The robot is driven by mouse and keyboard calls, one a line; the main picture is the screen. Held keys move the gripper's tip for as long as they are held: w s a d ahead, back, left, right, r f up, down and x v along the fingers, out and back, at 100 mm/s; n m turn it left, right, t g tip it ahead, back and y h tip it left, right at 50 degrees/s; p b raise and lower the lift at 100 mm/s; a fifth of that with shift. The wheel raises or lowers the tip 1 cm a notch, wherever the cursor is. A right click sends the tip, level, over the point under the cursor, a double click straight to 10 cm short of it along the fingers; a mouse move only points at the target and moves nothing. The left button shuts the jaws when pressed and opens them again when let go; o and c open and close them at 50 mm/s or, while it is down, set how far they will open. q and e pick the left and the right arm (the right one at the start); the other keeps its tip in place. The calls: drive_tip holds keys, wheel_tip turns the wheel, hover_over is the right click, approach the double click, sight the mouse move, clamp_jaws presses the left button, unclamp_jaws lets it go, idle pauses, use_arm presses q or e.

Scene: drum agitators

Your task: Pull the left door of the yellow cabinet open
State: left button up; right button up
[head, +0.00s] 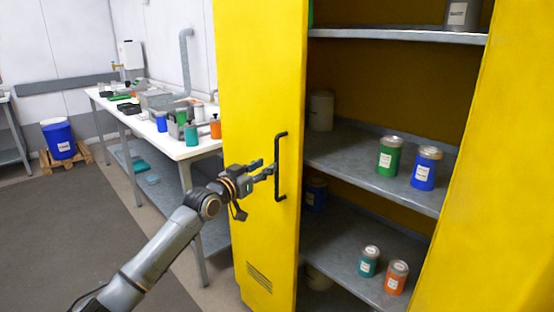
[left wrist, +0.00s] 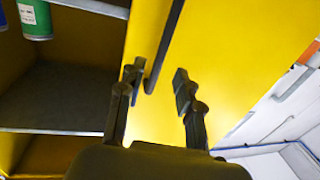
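The yellow cabinet's left door (head: 258,90) stands open, swung outward, with the shelves showing to its right. Its black vertical handle (head: 283,165) is near the door's free edge; it also shows in the left wrist view (left wrist: 166,42). My left gripper (head: 267,169) is at the handle, about mid-height. In the left wrist view its two fingers (left wrist: 156,78) are apart, with the handle's lower end close to the left finger. I cannot tell whether they touch. My right gripper is not in view.
The cabinet shelves (head: 345,160) hold several cans, including a green can (head: 389,156) and a blue can (head: 426,168). Another yellow panel (head: 500,190) stands at the right. A white bench (head: 180,150) with bottles is close behind the door. Floor (head: 60,220) at the left is clear.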

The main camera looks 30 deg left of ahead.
sight(276, 160)
use_arm(q)
drive_tip(key=w+d, duration=0.1)
drive_tip(key=w, duration=0.6)
drive_tip(key=shift+s, duration=0.1)
clamp_jaws()
